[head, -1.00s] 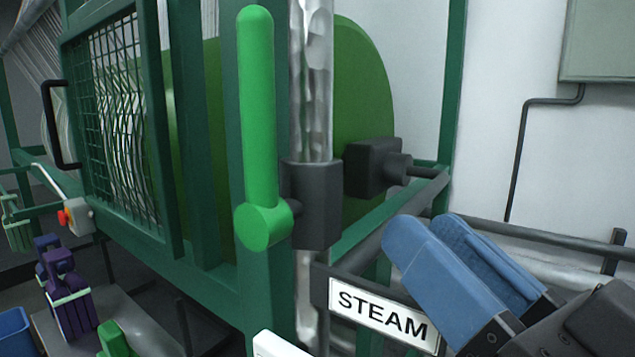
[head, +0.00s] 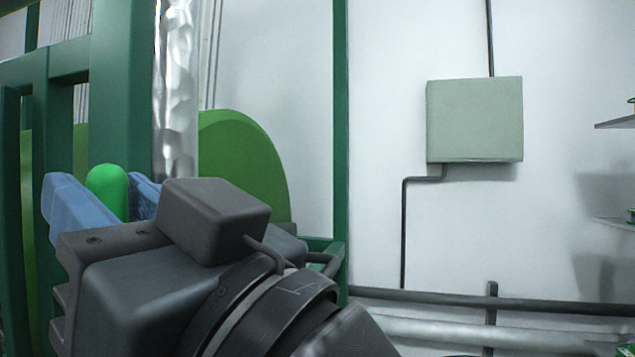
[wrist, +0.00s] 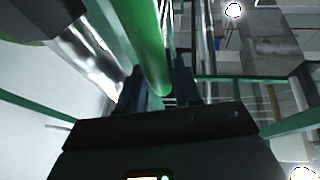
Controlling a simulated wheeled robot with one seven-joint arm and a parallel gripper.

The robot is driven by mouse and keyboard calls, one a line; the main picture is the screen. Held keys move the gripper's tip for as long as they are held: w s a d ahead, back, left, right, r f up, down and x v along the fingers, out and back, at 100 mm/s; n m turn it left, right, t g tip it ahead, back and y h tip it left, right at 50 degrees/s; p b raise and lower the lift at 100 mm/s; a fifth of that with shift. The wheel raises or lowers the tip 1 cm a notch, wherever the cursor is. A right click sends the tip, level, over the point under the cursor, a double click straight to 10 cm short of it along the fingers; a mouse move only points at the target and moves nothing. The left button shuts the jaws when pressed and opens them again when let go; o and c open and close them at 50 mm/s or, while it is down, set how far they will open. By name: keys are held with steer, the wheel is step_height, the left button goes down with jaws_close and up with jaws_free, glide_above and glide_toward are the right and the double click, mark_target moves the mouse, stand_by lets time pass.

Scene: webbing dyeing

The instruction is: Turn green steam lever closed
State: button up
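The green steam lever (head: 107,186) shows only its rounded top end in the head view. It points up in front of the green frame, and its lower part and pivot are hidden behind my gripper. My gripper (head: 108,197) has one blue finger on each side of the lever. In the wrist view the lever (wrist: 145,40) runs down between the two dark fingertips of my gripper (wrist: 160,85). The fingers look spread around it, and I see no clear grip on it. The STEAM sign is out of view.
A silver pipe (head: 176,90) stands just right of the lever, with a large green disc (head: 245,160) behind. A green post (head: 341,120) and a grey wall box (head: 475,120) are further right. Dark and pale pipes run low along the white wall.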

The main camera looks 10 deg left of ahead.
steer(key=shift+w+a+r, duration=0.1)
steer(key=shift+a, duration=0.15)
jaws_close()
stand_by(0.3)
